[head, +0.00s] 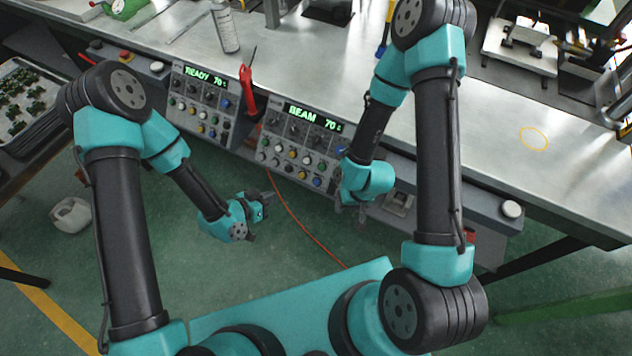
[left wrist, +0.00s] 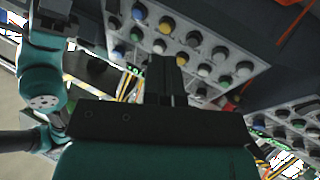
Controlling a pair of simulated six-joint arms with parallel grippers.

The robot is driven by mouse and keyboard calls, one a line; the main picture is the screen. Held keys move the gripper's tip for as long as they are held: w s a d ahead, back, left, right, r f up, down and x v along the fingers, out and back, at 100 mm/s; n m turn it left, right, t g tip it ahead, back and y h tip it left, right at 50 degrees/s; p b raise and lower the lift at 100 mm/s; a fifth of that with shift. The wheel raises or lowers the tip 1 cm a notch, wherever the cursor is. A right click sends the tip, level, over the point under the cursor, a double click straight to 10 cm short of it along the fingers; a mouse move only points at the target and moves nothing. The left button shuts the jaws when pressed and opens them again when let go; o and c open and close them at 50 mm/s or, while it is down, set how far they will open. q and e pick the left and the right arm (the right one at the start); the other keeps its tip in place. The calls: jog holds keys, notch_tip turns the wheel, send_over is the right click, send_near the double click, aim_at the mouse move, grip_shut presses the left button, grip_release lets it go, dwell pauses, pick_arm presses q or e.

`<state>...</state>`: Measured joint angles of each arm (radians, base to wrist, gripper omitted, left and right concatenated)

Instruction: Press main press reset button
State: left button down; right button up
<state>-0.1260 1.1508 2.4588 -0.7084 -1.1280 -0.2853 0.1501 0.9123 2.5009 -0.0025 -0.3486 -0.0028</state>
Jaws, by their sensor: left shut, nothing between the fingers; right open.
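Two control panels with rows of coloured buttons and knobs are set in the bench front. The left panel (head: 183,92) has a lit display starting "READY"; the right panel (head: 268,148) has one starting "BEAM". I cannot read which button is the main press reset. My left gripper (head: 268,200) is shut and empty, below and in front of the right panel. My right gripper (head: 352,207) is open, below the right panel's right end.
A red-handled tool (head: 248,90) stands between the panels. A spray can (head: 224,30) and a blue-and-yellow tool (head: 384,38) are on the metal bench (head: 480,120). A red cable (head: 300,222) hangs to the green floor. A white jug (head: 71,214) sits at left.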

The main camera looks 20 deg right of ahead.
aim_at(317, 182)
pick_arm(q)
jog(key=s+d+r+m+g+h, duration=0.1)
jog(key=s+d+r+m+h, duration=0.2)
jog(key=d, duration=0.5)
jog(key=shift+s+d+r+m+h, duration=0.25)
jog(key=shift+r+m+h, duration=0.15)
jog(key=shift+r+h, duration=0.4)
jog(key=shift+w+f, duration=0.15)
jog(key=shift+f, duration=0.1)
jog(key=shift+w+d+f, duration=1.15)
jog(key=shift+d+f, duration=0.05)
jog(key=shift+f, duration=0.2)
jog(key=shift+w+d+f, duration=1.15)
jog(key=shift+d+f, duration=0.05)
jog(key=shift+f, duration=0.2)
jog(key=shift+w+d+f, duration=0.25)
jog(key=shift+w+d+f, duration=0.2)
jog(key=shift+f, duration=0.05)
dwell(0.5)
jog(key=shift+s+a+r, duration=0.45)
jog(key=shift+r, duration=0.1)
